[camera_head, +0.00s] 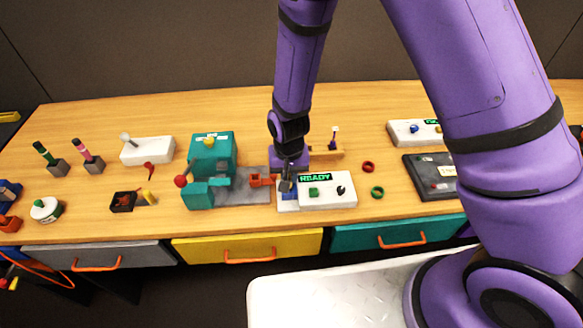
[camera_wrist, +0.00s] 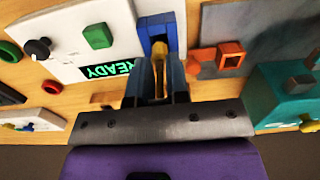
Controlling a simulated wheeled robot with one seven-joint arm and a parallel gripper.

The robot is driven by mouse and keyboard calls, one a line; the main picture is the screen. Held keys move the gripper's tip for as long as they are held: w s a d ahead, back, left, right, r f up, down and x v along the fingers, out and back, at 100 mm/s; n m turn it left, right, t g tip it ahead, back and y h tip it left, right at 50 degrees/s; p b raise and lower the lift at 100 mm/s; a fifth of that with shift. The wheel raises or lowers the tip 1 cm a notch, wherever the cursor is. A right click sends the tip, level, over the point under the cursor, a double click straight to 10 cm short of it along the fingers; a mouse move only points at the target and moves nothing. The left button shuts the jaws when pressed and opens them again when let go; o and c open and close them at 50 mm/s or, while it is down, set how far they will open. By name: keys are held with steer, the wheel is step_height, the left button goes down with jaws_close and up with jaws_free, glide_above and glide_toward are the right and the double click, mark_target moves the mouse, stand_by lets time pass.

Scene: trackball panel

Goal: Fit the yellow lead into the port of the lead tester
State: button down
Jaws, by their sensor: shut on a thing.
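The lead tester (camera_head: 325,200) is a white box with a green READY display, a green button and a black knob. It also shows in the wrist view (camera_wrist: 120,14). Its blue port block (camera_wrist: 158,20) is at the box's side, and its blue also shows in the head view (camera_head: 290,196). My gripper (camera_wrist: 158,80) is shut on the yellow lead (camera_wrist: 158,62), whose tip points at the blue block. I cannot tell whether the tip is inside the port or just short of it. In the head view my gripper (camera_head: 287,182) is over the block and hides the lead.
A teal machine (camera_head: 210,165) with a red-knobbed lever and grey base stands left of the tester. An orange square piece (camera_head: 261,180) lies close beside the block. Green (camera_head: 377,192) and red (camera_head: 368,167) rings lie to the right. A dark panel (camera_head: 430,175) is farther right.

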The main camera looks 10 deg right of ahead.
steer(key=shift+f, duration=0.15)
steer(key=c, duration=1.1)
jaws_free()
step_height(320, 180, up, 13)
steer(key=shift+d+f, duration=0.15)
steer(key=shift+f, duration=0.05)
steer(key=s+d+r+t+y, duration=0.1)
steer(key=s+d+r, duration=0.1)
steer(key=d+r, duration=0.55)
steer(key=s+d+r+t, duration=0.1)
steer(key=d+r, duration=0.4)
steer(key=r, duration=0.6)
steer(key=s+d+r+t, duration=0.1)
steer(key=s+d+r, duration=0.4)
steer(key=s+d, duration=0.1)
steer(key=s+d+r+t+h, duration=0.1)
steer(key=s+d+r+t, duration=0.1)
steer(key=s+d+r, duration=0.3)
steer(key=s, duration=0.4)
steer(key=shift+s+d+r, duration=0.3)
steer(key=shift+d, duration=0.1)
